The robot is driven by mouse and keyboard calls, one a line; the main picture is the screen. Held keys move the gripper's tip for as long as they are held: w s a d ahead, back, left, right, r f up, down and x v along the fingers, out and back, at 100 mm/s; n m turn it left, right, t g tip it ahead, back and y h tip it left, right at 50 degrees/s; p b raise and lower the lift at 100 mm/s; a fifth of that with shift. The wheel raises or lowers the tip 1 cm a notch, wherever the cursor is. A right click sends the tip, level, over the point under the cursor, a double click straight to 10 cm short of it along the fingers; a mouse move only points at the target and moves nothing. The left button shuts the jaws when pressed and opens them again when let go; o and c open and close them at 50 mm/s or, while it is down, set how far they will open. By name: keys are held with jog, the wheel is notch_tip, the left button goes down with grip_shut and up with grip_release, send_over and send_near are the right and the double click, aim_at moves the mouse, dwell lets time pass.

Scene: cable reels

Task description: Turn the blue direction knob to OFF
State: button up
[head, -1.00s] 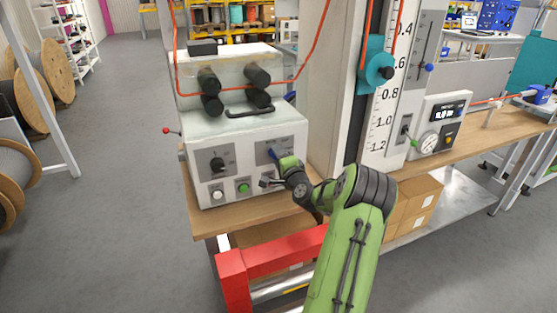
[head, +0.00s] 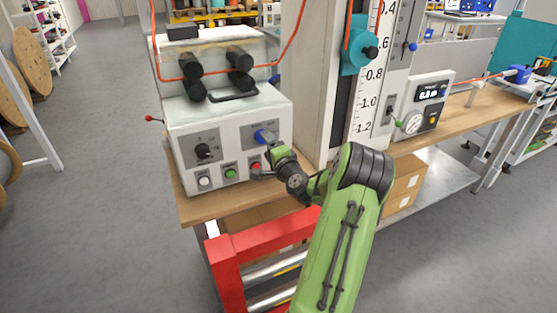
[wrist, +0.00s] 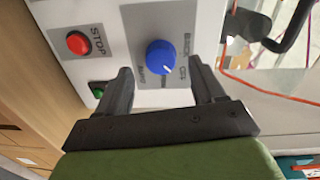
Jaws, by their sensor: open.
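The blue direction knob (wrist: 161,57) sits on a grey label plate on the machine's white front panel. In the wrist view its white pointer mark is on its lower right side, and the printed words around it are partly readable. The knob also shows in the head view (head: 264,136), just above my gripper. My gripper (wrist: 160,80) is open and empty, its two black fingers on either side of the plate's lower part. The knob lies just beyond the fingertips, between their lines, and does not look touched. In the head view the fingers are mostly hidden by my wrist.
A red STOP button (wrist: 78,43) and a green button (wrist: 97,88) lie beside the left finger. A black knob (head: 203,151) and white button (head: 204,181) are further left. A black handle (wrist: 285,30) stands out at right in the wrist view.

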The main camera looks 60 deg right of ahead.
jog(key=b+v, duration=0.2)
jog(key=v, duration=1)
